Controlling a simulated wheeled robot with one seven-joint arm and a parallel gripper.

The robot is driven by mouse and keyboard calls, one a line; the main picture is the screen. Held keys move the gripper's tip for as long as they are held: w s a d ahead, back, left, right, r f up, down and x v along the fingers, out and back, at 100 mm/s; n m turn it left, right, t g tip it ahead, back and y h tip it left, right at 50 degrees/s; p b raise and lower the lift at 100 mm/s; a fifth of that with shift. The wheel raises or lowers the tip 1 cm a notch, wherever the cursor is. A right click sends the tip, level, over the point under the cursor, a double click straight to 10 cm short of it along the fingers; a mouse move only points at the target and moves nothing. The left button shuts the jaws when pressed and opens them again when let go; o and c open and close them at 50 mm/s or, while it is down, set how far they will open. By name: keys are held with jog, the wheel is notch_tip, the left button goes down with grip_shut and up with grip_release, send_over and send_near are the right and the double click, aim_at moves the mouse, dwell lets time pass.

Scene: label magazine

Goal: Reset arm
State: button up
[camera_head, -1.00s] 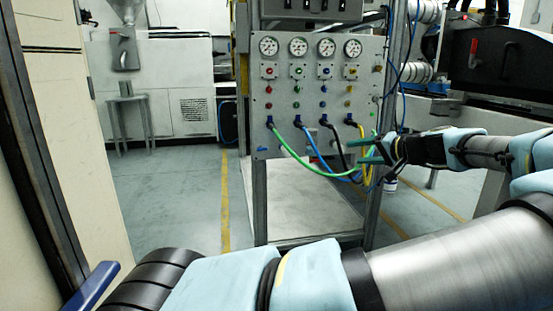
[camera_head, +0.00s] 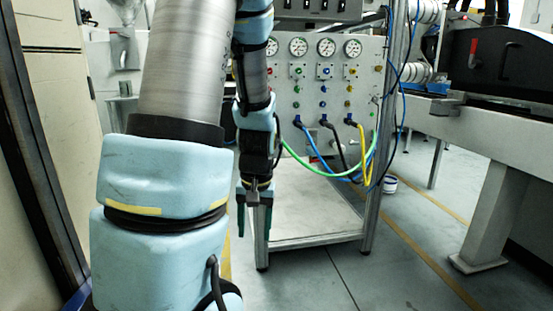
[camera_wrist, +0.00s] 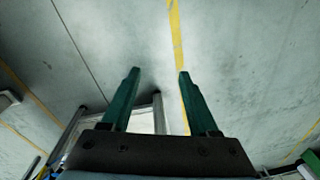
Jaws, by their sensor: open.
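My gripper (camera_head: 254,214) hangs pointing down in the head view, in front of the left edge of the panel stand. Its two green fingers are apart with nothing between them. In the wrist view the gripper (camera_wrist: 157,75) shows both green fingers spread over bare floor. My arm is folded upright in the left half of the head view and hides the left part of the gauge panel (camera_head: 310,85).
The panel carries gauges and hanging hoses, including a green hose (camera_head: 300,163). Its stand has a pale lower shelf (camera_head: 310,205). A grey machine frame (camera_head: 490,205) stands at right. Floor between them is clear.

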jog(key=s+a+r+t+h, duration=0.1)
jog(key=s+a+r, duration=0.1)
jog(key=s+r, duration=0.25)
notch_tip(320, 180, up, 34)
jog(key=p, duration=3.4)
jog(key=shift+d+f, duration=0.25)
jog(key=shift+s, duration=0.1)
